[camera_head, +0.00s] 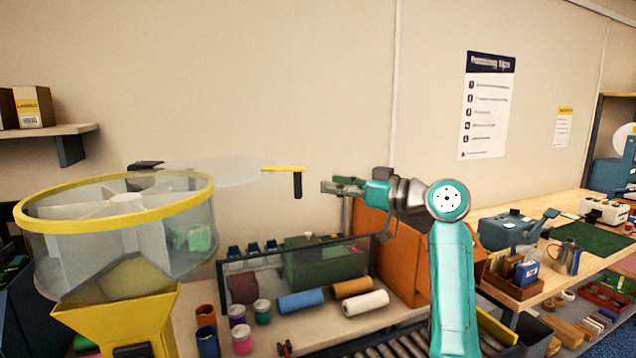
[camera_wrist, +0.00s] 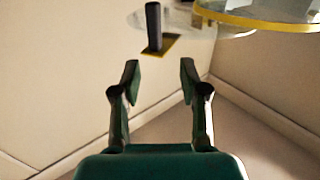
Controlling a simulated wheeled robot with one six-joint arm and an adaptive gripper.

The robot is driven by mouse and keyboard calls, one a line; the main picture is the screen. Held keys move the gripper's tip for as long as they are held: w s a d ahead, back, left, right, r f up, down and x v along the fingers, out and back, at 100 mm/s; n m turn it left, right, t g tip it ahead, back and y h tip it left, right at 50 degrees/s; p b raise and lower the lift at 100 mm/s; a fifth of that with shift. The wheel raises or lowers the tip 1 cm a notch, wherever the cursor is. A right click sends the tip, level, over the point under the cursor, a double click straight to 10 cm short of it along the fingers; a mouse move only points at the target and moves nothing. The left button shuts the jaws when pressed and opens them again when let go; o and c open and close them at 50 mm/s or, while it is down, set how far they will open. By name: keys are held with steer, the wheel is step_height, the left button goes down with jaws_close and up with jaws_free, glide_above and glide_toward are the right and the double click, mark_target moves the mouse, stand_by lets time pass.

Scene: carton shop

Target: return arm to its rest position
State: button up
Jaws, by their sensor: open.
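My gripper (camera_head: 342,187) is open and empty, held up in the air in front of the wall and pointing left in the head view. In the wrist view its two fingers (camera_wrist: 160,80) stand apart with nothing between them. Just beyond the fingertips is a dark handle (camera_head: 297,185) on a yellow-edged clear lid (camera_head: 225,171), which swings out from a clear round drum (camera_head: 120,235) with a yellow rim. The handle also shows in the wrist view (camera_wrist: 153,26), apart from the fingers.
An orange box (camera_head: 392,262) and a dark rack with a green bin (camera_head: 325,262) stand below my arm. Coloured rolls (camera_head: 366,303) and jars (camera_head: 242,340) lie on the bench. A yellow hopper (camera_head: 120,325) is under the drum. The air above my gripper is clear.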

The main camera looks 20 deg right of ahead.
steer(key=shift+v, duration=0.9)
steer(key=shift+f, duration=0.1)
